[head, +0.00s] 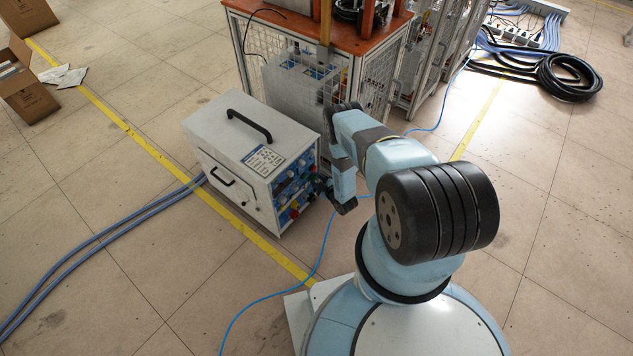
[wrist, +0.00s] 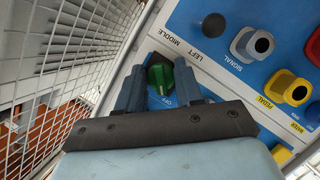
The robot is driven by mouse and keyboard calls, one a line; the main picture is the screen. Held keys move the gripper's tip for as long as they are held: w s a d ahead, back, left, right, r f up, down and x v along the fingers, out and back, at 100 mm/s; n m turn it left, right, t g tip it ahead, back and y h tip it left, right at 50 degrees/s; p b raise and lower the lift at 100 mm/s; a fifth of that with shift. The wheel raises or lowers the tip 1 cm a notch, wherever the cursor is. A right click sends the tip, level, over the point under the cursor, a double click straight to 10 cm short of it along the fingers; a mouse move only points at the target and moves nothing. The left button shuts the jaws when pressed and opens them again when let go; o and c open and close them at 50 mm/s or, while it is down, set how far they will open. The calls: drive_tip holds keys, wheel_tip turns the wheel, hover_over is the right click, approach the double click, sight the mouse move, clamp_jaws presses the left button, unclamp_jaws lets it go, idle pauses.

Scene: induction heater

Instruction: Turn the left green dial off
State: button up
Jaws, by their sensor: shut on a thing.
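The green dial (wrist: 160,76) is on the blue control panel in the wrist view, with the printed word OFF beside it. My gripper (wrist: 159,84) is shut on this dial, one dark finger on each side. The dial's lower part is partly hidden by the gripper, and I cannot tell its exact pointing. In the head view, my gripper (head: 325,188) is at the front panel of the white induction heater (head: 222,132), and the arm hides part of that panel.
A black knob (wrist: 214,25), a grey socket (wrist: 252,44) and a yellow socket (wrist: 290,88) are on the panel. White wire mesh (wrist: 60,60) shows at left. A caged orange-topped bench (head: 300,35) stands behind the heater. A blue cable (head: 320,250) crosses the floor.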

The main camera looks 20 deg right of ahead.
drive_tip(key=shift+s+a+f+n, duration=0.1)
drive_tip(key=shift+s+a+n, duration=0.05)
drive_tip(key=shift+a+n, duration=0.15)
idle(0.4)
drive_tip(key=o, duration=0.8)
drive_tip(key=shift+o, duration=1.1)
drive_tip(key=shift+d, duration=0.15)
drive_tip(key=v, duration=1.3)
drive_tip(key=shift+s, duration=0.4)
drive_tip(key=shift+f, duration=0.1)
